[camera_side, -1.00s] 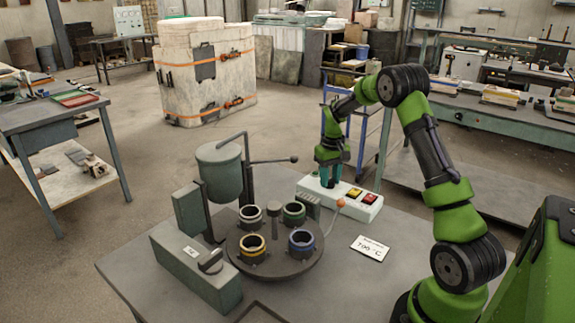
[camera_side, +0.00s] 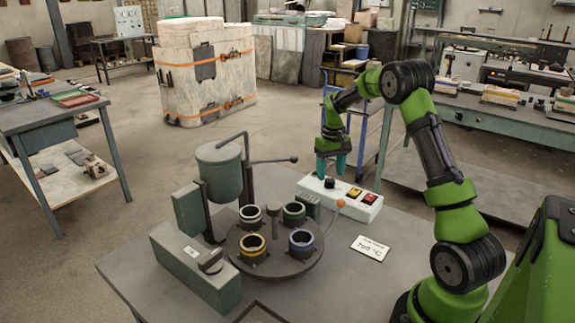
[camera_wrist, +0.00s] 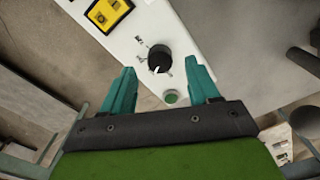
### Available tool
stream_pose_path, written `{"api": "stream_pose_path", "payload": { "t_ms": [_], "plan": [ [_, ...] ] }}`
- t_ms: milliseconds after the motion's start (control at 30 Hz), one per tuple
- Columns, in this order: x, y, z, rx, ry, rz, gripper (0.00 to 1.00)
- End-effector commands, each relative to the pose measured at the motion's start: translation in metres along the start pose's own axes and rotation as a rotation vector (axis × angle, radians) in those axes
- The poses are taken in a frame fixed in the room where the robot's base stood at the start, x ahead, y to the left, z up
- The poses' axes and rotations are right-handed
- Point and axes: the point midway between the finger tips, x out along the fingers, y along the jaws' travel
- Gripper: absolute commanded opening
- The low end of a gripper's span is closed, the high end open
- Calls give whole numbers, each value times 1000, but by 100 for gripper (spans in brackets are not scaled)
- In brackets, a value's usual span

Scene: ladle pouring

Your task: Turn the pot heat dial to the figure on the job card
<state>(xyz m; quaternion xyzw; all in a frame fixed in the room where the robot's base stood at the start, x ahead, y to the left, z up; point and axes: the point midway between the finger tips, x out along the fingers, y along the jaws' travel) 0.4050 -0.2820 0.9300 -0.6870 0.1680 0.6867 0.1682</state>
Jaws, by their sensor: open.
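The dial is a black round knob (camera_side: 329,183) on the left part of a white control box (camera_side: 312,187). In the wrist view the knob (camera_wrist: 159,57) has a white pointer mark at its lower edge; the scale print around it is too small to read. My gripper (camera_side: 331,172) is open and empty above the knob. In the wrist view its teal fingers (camera_wrist: 160,72) lie either side of the knob, apart from it. The white job card (camera_side: 370,248) lies flat on the table, showing a figure of about 700 °C, last digit unclear.
A round turntable (camera_side: 278,268) with several ring-shaped moulds stands left of the card, beside a hanging grey pot (camera_side: 220,172). A grey box with a lever knob (camera_side: 195,268) is at front left.

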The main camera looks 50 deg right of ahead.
Motion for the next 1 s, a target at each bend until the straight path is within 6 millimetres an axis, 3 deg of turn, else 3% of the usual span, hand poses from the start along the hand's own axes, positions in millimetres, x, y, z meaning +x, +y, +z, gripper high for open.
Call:
{"api": "stream_pose_path", "payload": {
  "t_ms": [300,500,700,1000],
  "plan": [
    [-80,0,-1,0,5,2,60],
    [-120,0,0,1,4,1,60],
    [-139,0,0,1,1,1,60],
    [-143,0,0,0,0,0,60]
  ]
}}
